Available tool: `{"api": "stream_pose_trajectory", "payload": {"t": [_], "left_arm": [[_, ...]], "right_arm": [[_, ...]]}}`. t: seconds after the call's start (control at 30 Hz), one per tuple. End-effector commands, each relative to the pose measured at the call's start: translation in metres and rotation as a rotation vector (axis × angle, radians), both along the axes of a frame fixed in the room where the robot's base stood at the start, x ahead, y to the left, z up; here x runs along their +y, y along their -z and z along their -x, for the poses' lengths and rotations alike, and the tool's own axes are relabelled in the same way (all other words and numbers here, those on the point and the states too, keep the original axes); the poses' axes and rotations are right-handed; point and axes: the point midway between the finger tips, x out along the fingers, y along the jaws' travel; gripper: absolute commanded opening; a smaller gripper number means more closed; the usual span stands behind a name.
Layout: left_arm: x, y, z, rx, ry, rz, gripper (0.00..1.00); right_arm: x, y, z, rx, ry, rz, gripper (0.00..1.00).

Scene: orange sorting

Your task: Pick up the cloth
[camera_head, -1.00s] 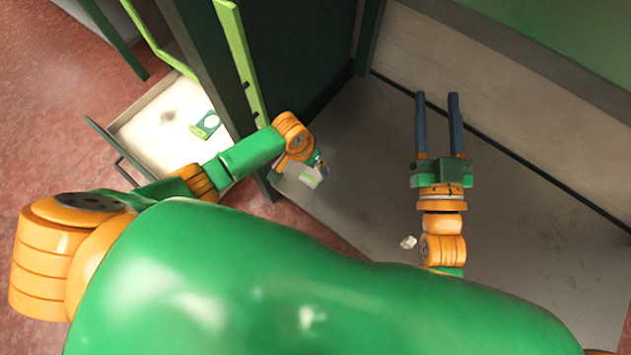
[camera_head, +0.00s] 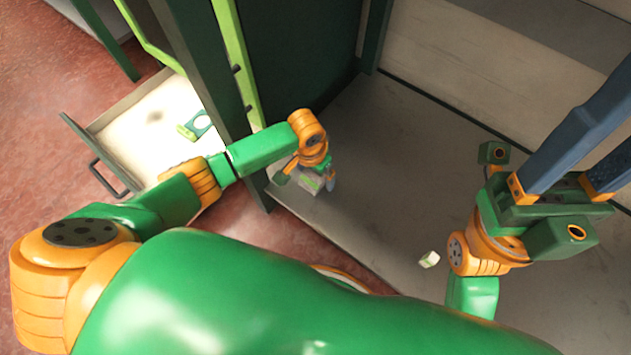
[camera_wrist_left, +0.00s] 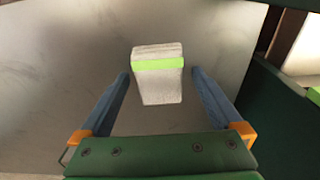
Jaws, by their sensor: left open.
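The cloth (camera_wrist_left: 158,86) looks like a pale folded pad with a bright green band. In the left wrist view it lies on the grey surface between my left gripper's blue fingers, with a gap on each side. My left gripper (camera_wrist_left: 161,76) is open. In the head view my left gripper (camera_head: 318,180) points down, small and partly hidden by its own wrist, over the pale and green cloth (camera_head: 310,184). My right gripper (camera_head: 602,154) is at the right, its blue fingers apart and empty where visible; the fingertips are cut off by the picture edge.
A small pale block (camera_head: 429,260) lies on the grey surface beside my right wrist. A dark green cabinet panel (camera_head: 190,60) stands close to my left arm. An open drawer (camera_head: 110,115) holding a green and white item (camera_head: 196,125) is at the left. A pale wall (camera_head: 455,75) stands behind.

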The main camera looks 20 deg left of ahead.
Motion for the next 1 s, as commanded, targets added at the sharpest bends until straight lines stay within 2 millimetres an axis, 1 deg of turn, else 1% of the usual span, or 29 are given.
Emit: {"api": "stream_pose_trajectory", "payload": {"t": [0.17, 0.2, 0.27, 0.3, 0.37, 0.4, 0.47, 0.5, 0.67, 0.77, 0.87, 0.97, 1.0], "left_arm": [[0.000, -0.001, 0.000, 0.000, 0.000, 0.000, 1.00], [0.000, -0.001, 0.000, 0.000, 0.000, 0.000, 0.95], [0.000, -0.001, 0.000, 0.000, 0.000, 0.000, 0.78], [0.000, -0.001, 0.000, 0.000, 0.000, 0.000, 0.68], [0.000, -0.001, 0.000, 0.000, 0.000, 0.000, 0.51], [0.000, -0.001, 0.000, 0.000, 0.000, 0.000, 0.41], [0.000, -0.001, 0.000, 0.000, 0.000, 0.000, 0.24], [0.000, -0.001, 0.000, 0.000, 0.000, 0.000, 0.15], [0.000, -0.001, 0.000, 0.000, 0.000, 0.000, 0.14], [0.000, -0.004, 0.000, 0.000, -0.001, 0.000, 0.14], [0.000, -0.016, 0.000, 0.000, -0.001, 0.001, 0.14], [0.000, -0.039, 0.000, 0.001, -0.002, 0.002, 0.14], [0.002, -0.050, 0.003, 0.003, -0.001, 0.001, 0.14]], "right_arm": [[0.000, -0.002, 0.000, -0.004, 0.000, -0.001, 0.50], [0.000, -0.002, 0.000, -0.004, 0.000, -0.001, 0.50], [0.000, -0.002, 0.000, -0.003, 0.000, -0.001, 0.50], [0.000, -0.002, 0.000, -0.003, 0.000, -0.001, 0.50], [0.000, -0.002, 0.000, -0.002, 0.000, -0.001, 0.50], [0.000, -0.002, 0.000, -0.002, 0.000, -0.001, 0.50], [0.000, -0.002, 0.000, -0.002, 0.000, -0.001, 0.50], [0.000, -0.002, 0.000, -0.002, 0.000, -0.001, 0.50], [0.000, -0.002, 0.000, -0.002, 0.000, -0.001, 0.50], [0.000, -0.003, -0.001, 0.009, 0.001, 0.003, 0.50], [0.002, -0.010, -0.004, 0.043, 0.006, 0.015, 0.50], [0.005, -0.021, -0.009, 0.113, 0.013, 0.038, 0.50], [0.007, -0.027, -0.011, 0.158, 0.017, 0.052, 0.50]]}}
